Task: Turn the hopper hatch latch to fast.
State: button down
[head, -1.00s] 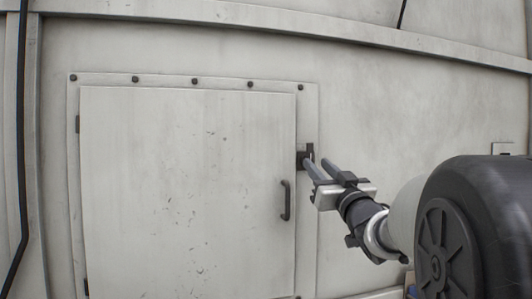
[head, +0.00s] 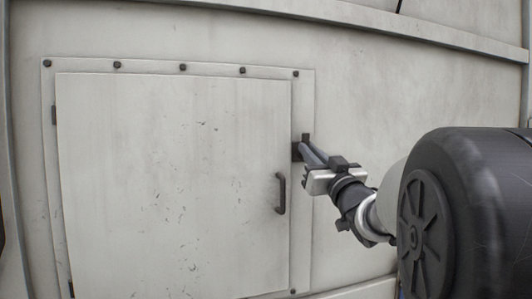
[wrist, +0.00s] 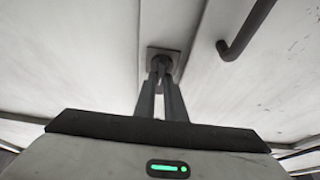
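The hopper hatch (head: 170,180) is a pale, scuffed panel that sits flush in its frame. Its latch (head: 305,138) is a small dark piece at the hatch's right edge. In the wrist view the latch (wrist: 162,60) is a dark round boss on a square plate, with its lever partly hidden by my fingers. My gripper (head: 305,150) reaches in from the right, and its fingertips are at the latch. In the wrist view my gripper's fingers (wrist: 161,82) are drawn close together around the lever. The lever's exact angle is hard to tell.
A dark bar handle (head: 281,193) stands out from the hatch below and left of the latch, close to my gripper. It also shows at upper right in the wrist view (wrist: 245,30). A ledge (head: 400,33) runs across the wall above. The wall right of the hatch is bare.

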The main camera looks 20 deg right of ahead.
jog(key=shift+f+n+b, duration=0.1)
jog(key=shift+n+b, duration=0.35)
jog(key=shift+n, duration=0.05)
jog(key=n+y+b, duration=0.1)
jog(key=n+y, duration=0.1)
jog(key=n, duration=0.2)
jog(key=n+g+y+b, duration=0.1)
jog(key=n+y, duration=0.1)
jog(key=n, duration=0.2)
jog(key=n+g+y+b, duration=0.1)
jog(key=n, duration=0.2)
jog(key=shift+a+n+y, duration=0.1)
jog(key=shift+n+y, duration=0.3)
jog(key=n+g+y, duration=0.1)
jog(key=n+g, duration=0.1)
jog(key=n, duration=0.3)
jog(key=shift+n+g+p, duration=0.7)
jog(key=shift+n+g, duration=0.3)
jog(key=shift+n, duration=1.3)
jog(key=c, duration=1.8)
grip_release()
jog(key=shift+f, duration=0.1)
